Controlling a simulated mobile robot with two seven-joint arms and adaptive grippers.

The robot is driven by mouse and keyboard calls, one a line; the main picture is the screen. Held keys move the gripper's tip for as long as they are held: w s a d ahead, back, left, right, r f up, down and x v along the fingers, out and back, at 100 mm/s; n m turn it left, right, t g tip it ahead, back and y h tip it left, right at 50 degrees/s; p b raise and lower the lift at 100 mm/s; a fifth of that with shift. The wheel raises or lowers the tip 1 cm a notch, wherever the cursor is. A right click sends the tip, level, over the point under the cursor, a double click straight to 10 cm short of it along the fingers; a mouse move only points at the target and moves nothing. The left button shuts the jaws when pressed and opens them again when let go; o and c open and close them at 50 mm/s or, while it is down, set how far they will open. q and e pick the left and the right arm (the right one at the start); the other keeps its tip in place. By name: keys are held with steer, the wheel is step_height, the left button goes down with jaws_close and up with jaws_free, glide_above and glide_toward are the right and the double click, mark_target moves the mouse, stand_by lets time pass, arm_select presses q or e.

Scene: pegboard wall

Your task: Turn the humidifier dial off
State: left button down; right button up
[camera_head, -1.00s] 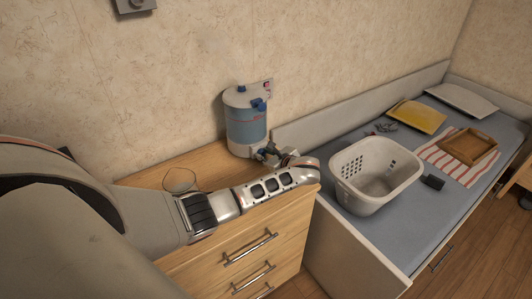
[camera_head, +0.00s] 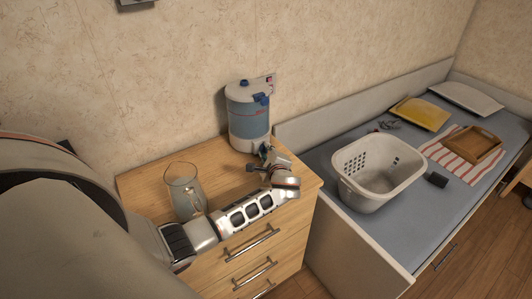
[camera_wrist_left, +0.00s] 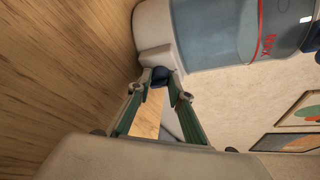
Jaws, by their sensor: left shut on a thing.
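The humidifier (camera_head: 248,126) stands on the wooden drawer chest against the wall. It has a blue tank, a grey base and a pale lid. In the left wrist view its tank (camera_wrist_left: 215,30) is at the top. A dark blue dial (camera_wrist_left: 157,77) sits low on its front. My left gripper (camera_head: 265,152) is at the humidifier's lower front. In the left wrist view its green-sided fingers (camera_wrist_left: 160,80) are closed on the dial, one on each side. The dial's setting cannot be read. The dial is mostly hidden in the head view. My right gripper is not in view.
A clear glass jug (camera_head: 181,186) stands on the chest top (camera_head: 145,184), left of the humidifier and close to my left arm.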

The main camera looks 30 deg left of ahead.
arm_select(q)
steer(key=shift+d+f, duration=0.1)
stand_by(0.4)
steer(key=c, duration=2.1)
jaws_free()
steer(key=v, duration=1.2)
steer(key=shift+d, duration=0.1)
